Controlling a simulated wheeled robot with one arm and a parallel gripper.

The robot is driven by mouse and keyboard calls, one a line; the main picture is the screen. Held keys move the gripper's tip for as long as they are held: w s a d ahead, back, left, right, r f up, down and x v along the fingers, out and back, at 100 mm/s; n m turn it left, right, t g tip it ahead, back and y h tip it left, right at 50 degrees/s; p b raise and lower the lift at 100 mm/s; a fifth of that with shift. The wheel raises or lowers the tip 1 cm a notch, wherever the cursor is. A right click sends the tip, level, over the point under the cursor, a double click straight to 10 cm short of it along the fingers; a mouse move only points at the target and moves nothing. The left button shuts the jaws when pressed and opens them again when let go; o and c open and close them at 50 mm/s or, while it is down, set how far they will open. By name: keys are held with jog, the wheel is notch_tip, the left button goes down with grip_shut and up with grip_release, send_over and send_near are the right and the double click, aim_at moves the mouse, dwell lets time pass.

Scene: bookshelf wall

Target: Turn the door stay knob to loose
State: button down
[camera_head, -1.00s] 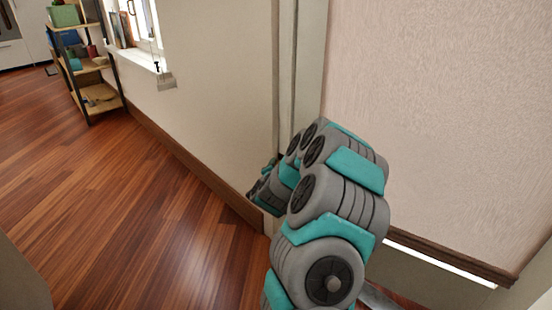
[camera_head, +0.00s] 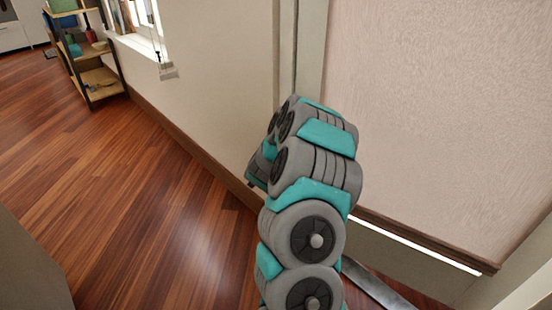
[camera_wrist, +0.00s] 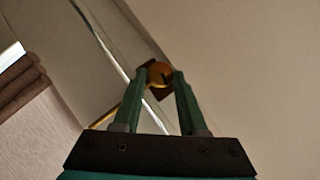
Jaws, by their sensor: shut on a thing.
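The door stay knob (camera_wrist: 159,74) shows in the wrist view as a small round gold-orange piece with a dark mount behind it. My gripper (camera_wrist: 160,80) has its two green fingers on either side of the knob, shut on it at the fingertips. Part of the knob is hidden by the fingers. In the head view the knob and my gripper are hidden behind my grey and teal arm.
A pale wall or door panel (camera_head: 440,110) stands right of my arm, with a brown strip along its bottom edge. A wooden shelf unit (camera_head: 95,75) with several items stands at the far left, near a window (camera_head: 150,30). The wooden floor (camera_head: 130,200) on the left is clear.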

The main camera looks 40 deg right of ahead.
jog(key=shift+c, duration=2.3)
grip_release()
jog(key=shift+a, duration=0.1)
jog(key=v, duration=0.7)
jog(key=shift+s+a, duration=0.2)
jog(key=shift+r, duration=0.15)
